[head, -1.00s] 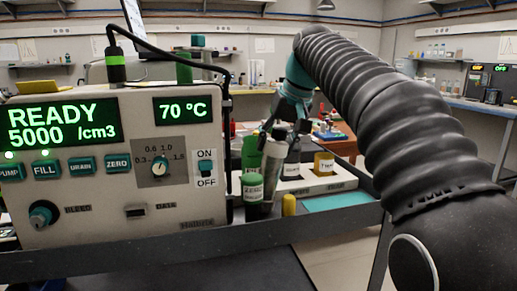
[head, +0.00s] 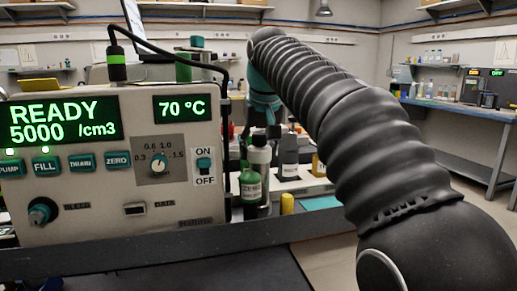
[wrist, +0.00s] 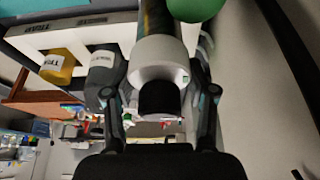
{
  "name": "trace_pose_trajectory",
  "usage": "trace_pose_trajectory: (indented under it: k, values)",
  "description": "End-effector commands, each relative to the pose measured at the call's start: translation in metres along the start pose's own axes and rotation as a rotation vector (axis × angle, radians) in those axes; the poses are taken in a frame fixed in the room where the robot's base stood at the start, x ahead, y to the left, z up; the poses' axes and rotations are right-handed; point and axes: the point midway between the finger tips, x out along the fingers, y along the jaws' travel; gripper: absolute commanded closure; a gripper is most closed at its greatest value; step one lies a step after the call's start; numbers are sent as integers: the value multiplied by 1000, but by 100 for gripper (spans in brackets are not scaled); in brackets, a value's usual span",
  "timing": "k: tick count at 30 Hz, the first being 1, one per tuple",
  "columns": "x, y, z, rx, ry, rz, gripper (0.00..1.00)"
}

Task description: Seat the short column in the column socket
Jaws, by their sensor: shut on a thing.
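My gripper (wrist: 160,100) is shut on a pale bottle-like piece (wrist: 158,58) with a black cap, held between the two fingers in the wrist view. In the head view this piece (head: 258,157) stands about upright, right of the particle classifier (head: 110,160). Its lower part is partly hidden by a green labelled bottle (head: 250,188) in front of it. A green cylinder (head: 183,67) stands at the back of the classifier's top. I cannot tell which piece is the short column, and I cannot make out the column socket.
A grey bottle (head: 289,158) and a yellow bottle (head: 319,165) stand in a white tray (head: 312,184) close by on the right. A small yellow cylinder (head: 287,203) stands near the bench's front edge. A black cable (head: 190,62) arches over the classifier.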

Motion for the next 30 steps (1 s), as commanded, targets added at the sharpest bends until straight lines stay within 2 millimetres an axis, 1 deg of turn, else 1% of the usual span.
trace_pose_trajectory:
  k: [1, 2, 3, 12, 16, 20, 24, 26, 28, 30]
  values:
    - [0, 0, 0, 0, 0, 0, 36]
    - [0, 0, 0, 0, 0, 0, 29]
    - [0, 0, 0, 0, 0, 0, 19]
    - [0, 0, 0, 0, 0, 0, 19]
    - [-7, 0, -1, 0, 1, 0, 19]
    - [-26, 0, -2, 0, 3, -1, 19]
    - [-55, 0, -3, 0, 3, -1, 19]
    - [-65, 0, -2, 0, 4, -1, 19]
    - [-79, 0, -2, 0, 3, -1, 19]
    - [-88, 0, -2, 0, 3, 0, 19]
